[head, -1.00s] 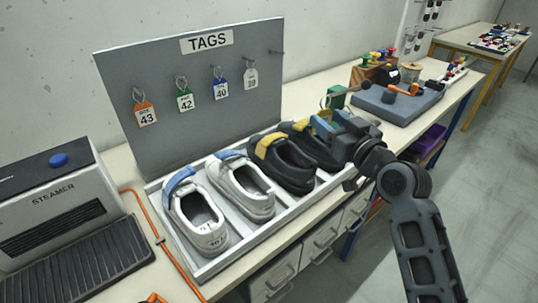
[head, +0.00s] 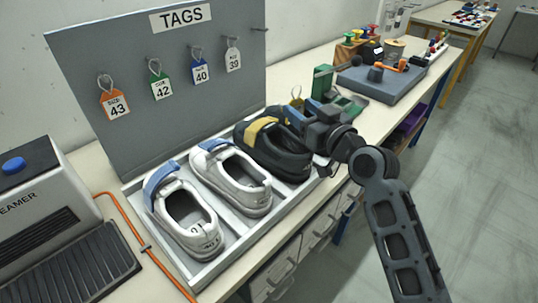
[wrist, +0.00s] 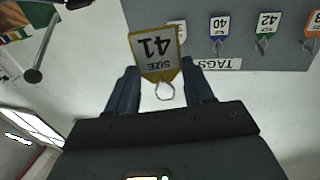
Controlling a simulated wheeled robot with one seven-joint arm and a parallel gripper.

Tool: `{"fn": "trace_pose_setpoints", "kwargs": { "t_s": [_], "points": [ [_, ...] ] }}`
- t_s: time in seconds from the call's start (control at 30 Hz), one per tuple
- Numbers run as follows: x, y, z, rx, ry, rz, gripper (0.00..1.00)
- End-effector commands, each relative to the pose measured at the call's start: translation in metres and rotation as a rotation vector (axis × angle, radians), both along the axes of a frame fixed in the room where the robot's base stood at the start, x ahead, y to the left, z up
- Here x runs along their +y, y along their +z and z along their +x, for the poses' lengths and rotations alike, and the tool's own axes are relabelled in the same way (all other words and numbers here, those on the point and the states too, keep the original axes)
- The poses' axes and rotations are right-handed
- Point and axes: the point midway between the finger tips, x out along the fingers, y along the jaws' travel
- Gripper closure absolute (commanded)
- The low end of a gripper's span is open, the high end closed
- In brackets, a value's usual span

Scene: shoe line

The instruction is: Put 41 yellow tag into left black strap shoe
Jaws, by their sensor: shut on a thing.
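My gripper (head: 298,110) is shut on the yellow 41 tag (wrist: 157,55), which shows between the fingers (wrist: 160,85) in the wrist view, its metal loop toward the palm. In the head view my gripper is above and behind the right part of the shoe tray (head: 236,248). The left black shoe (head: 290,162), with a yellow strap (head: 260,130), sits in the tray just left of and below my gripper. The other black shoe is mostly hidden behind my gripper and arm.
Two white shoes with blue straps (head: 185,222) (head: 240,190) fill the tray's left. Tags 43, 42, 40 and 39 hang on the grey board (head: 130,60) behind. A steamer (head: 40,200) stands at left, a grey mat with tools (head: 395,85) at right.

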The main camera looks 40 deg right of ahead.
Motion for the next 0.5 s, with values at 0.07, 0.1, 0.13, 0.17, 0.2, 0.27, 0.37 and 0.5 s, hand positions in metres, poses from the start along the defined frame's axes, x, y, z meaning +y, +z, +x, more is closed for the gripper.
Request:
{"fn": "trace_pose_setpoints", "kwargs": {
  "t_s": [0.07,0.1,0.13,0.17,0.2,0.27,0.37,0.5],
  "points": [
    [0.0,-0.0068,-0.0001,0.0,0.0,0.001,0.77],
    [0.0,-0.0074,-0.0001,-0.001,0.0,0.001,0.77],
    [0.0,-0.0076,-0.0001,-0.001,0.0,0.001,0.77],
    [0.0,-0.0075,-0.0001,-0.001,0.0,0.001,0.77],
    [0.0,-0.0072,-0.0001,-0.001,0.0,0.001,0.77],
    [0.0,-0.0068,-0.0001,0.0,0.0,0.0,0.77],
    [-0.0001,-0.0068,-0.0001,0.0,0.0,0.0,0.47],
    [-0.0001,-0.0068,-0.0001,0.0,0.0,0.0,0.34]
  ]
}}
